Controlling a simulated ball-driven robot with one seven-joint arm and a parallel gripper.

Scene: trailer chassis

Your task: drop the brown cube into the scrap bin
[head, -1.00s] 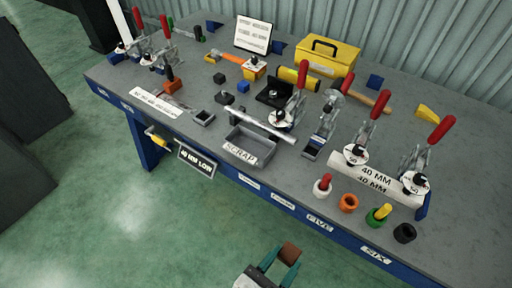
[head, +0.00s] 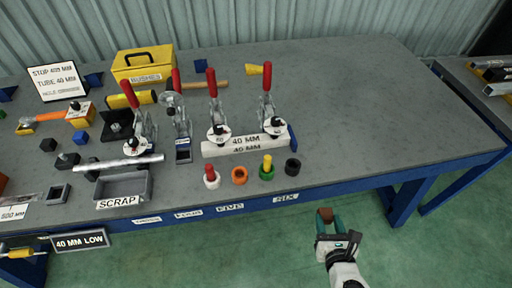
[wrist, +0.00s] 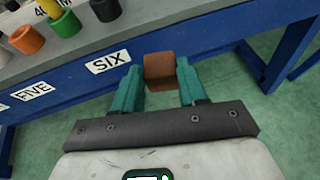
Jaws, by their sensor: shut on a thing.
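The brown cube (head: 326,214) is held between the teal fingertips of my gripper (head: 326,222), low in front of the workbench's front edge in the head view. In the wrist view the cube (wrist: 160,68) sits between the two fingers of my gripper (wrist: 160,76), which is shut on it. The grey scrap bin (head: 124,186), labelled SCRAP, stands at the bench's front edge, well left of my gripper. A metal tube lies across the bin's back side. The bin is not in the wrist view.
Red-handled clamps (head: 219,130) and several coloured cups (head: 239,175) stand on the workbench (head: 370,110) between bin and gripper. The right part of the bench is mostly clear. Another bench (head: 470,85) stands far right.

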